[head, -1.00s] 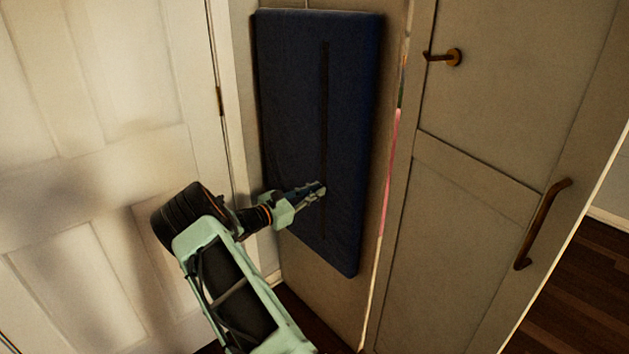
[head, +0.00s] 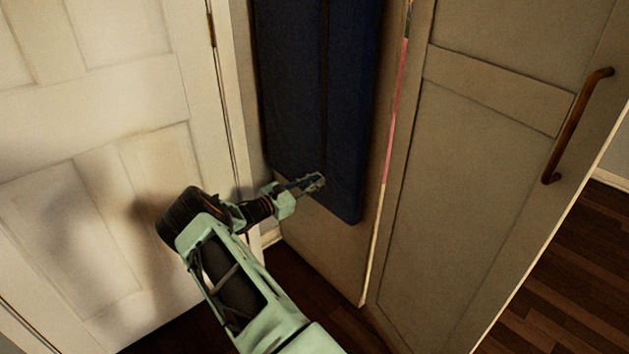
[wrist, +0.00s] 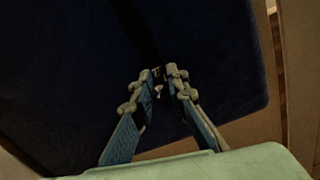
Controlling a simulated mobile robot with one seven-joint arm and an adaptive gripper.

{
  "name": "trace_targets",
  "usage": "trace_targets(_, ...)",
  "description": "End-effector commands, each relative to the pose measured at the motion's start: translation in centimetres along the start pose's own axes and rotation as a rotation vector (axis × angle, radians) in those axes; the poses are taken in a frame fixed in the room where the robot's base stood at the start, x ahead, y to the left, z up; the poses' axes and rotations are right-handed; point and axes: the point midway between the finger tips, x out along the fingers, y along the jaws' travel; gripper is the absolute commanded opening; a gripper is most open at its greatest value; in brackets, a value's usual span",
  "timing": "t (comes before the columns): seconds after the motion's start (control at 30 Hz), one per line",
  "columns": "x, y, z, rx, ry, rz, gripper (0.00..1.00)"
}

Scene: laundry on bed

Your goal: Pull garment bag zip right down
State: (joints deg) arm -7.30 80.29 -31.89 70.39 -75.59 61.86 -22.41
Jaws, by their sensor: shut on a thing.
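The dark blue garment bag (head: 292,95) hangs flat against a beige panel, its top out of the head view. A dark zip strip (head: 325,95) runs down its front. My gripper (head: 316,181) is at the strip's lower part, a little above the bag's bottom edge. In the wrist view, the fingers of my gripper (wrist: 160,79) are close together over the strip (wrist: 136,30). A small, pale, shiny piece, apparently the zip pull (wrist: 158,89), shows between them. The fingers hide part of it.
A white panelled door (head: 90,130) stands at left. A beige cupboard door (head: 470,170) with a brown handle (head: 577,125) stands at right. Dark wooden floor (head: 325,315) shows below the bag.

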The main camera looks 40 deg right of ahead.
Motion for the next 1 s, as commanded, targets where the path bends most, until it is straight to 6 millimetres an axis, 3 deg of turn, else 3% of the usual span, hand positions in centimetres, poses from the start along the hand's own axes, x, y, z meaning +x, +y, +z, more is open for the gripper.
trace_targets(0.3, -0.2, -0.1, -0.5, 0.000, 0.009, 0.000, 0.00)
trace_targets(0.33, -0.2, -0.1, -0.5, 0.000, 0.009, 0.000, 0.16)
trace_targets(0.47, -0.1, -0.1, -0.5, -0.001, 0.008, 0.000, 0.30)
trace_targets(0.77, -0.2, -0.1, -0.3, -0.001, 0.004, 0.000, 0.30)
trace_targets(1.0, -3.5, 0.1, -0.3, -0.002, 0.006, 0.004, 0.30)
